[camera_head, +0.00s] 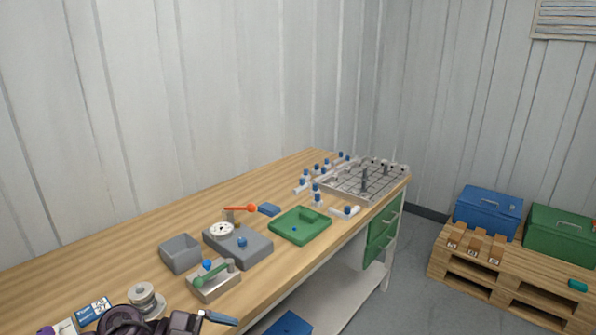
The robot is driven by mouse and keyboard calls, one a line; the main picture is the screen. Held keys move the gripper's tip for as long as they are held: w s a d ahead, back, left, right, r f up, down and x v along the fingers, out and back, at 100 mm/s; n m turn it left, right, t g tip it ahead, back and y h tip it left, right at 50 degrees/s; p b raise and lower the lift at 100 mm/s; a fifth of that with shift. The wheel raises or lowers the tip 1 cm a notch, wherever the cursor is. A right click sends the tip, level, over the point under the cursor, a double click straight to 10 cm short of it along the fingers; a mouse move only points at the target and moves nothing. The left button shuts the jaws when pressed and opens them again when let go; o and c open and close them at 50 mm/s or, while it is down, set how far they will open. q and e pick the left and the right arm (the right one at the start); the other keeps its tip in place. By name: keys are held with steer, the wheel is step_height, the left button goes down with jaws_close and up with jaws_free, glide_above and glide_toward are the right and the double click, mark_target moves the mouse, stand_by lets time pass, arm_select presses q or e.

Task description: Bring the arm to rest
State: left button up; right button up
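A dark arm part of mine (122,320) comes in at the bottom left edge, over the near end of the wooden bench (110,270). What looks like my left gripper (208,319) is beside it, low in the picture, with a blue-grey tip pointing right. It is cut off by the frame, so its opening and anything between its fingers are hidden. My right gripper is not in view.
A pallet (515,280) with blue and green boxes stands right. Bare wood lies along the wall.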

arm_select(q)
steer(key=a+f+n+t+y, duration=0.6)
steer(key=a+n+t+y, duration=0.2)
steer(key=n+t, duration=0.95)
steer(key=s+a+f+n+g+y, duration=0.2)
steer(key=s+a+f+g+y, duration=0.1)
steer(key=s+f, duration=0.3)
steer(key=s+a+f+n+g+y, duration=0.3)
steer(key=s+f, duration=0.3)
steer(key=f, duration=0.2)
steer(key=shift+y, duration=0.4)
steer(key=shift+s+a, duration=0.1)
